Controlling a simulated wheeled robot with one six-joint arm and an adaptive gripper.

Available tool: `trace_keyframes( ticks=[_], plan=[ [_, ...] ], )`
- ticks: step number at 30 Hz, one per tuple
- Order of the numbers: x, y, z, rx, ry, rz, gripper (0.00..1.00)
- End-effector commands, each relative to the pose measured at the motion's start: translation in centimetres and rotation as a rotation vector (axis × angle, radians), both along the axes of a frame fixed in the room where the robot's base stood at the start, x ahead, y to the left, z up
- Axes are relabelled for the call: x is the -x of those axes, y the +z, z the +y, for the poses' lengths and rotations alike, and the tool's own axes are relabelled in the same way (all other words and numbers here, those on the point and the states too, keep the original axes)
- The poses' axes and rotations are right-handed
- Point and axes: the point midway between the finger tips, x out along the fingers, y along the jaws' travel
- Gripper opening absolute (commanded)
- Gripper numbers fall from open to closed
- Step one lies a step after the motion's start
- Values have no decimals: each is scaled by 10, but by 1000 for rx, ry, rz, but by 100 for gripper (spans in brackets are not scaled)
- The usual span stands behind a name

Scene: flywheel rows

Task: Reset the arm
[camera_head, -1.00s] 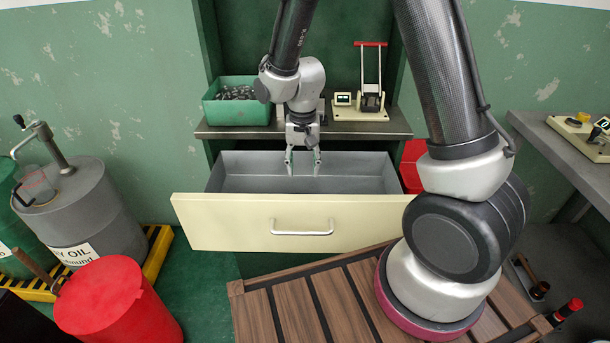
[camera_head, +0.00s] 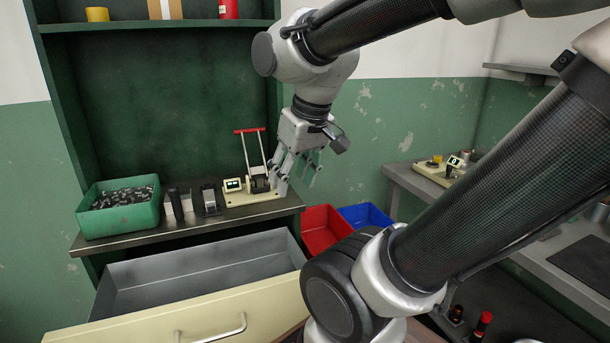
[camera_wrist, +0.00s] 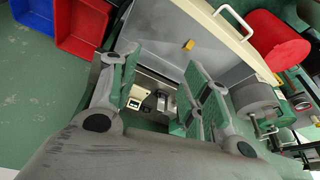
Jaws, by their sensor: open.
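My gripper (camera_head: 299,165) is open and empty in the head view. It hangs in the air, fingers down, in front of or beside the right end of the shelf counter, near the device with the red-handled lever (camera_head: 255,165). In the wrist view my gripper (camera_wrist: 160,95) shows two green-padded fingers spread apart with nothing between them. The cream-fronted drawer (camera_head: 215,309) is pulled open below the counter. Its visible grey inside looks empty in the head view, but the wrist view shows a small yellow block (camera_wrist: 188,45) that seems to lie in it.
A green bin (camera_head: 120,225) of small metal parts stands on the counter's left. Red (camera_head: 322,228) and blue (camera_head: 366,215) bins sit to the right. A side bench (camera_head: 415,174) holds another device. A red drum (camera_wrist: 270,41) shows in the wrist view.

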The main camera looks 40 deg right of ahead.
Motion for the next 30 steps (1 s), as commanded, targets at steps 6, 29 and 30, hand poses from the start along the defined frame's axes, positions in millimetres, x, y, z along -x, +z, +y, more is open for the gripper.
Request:
trace_keyframes(
  ticks=[6, 29, 30],
  plan=[
    [27, 7, -8, 21, 23, -36, 47],
    [27, 7, -8, 22, 25, -36, 47],
    [27, 7, -8, 22, 25, -36, 47]
  ],
)
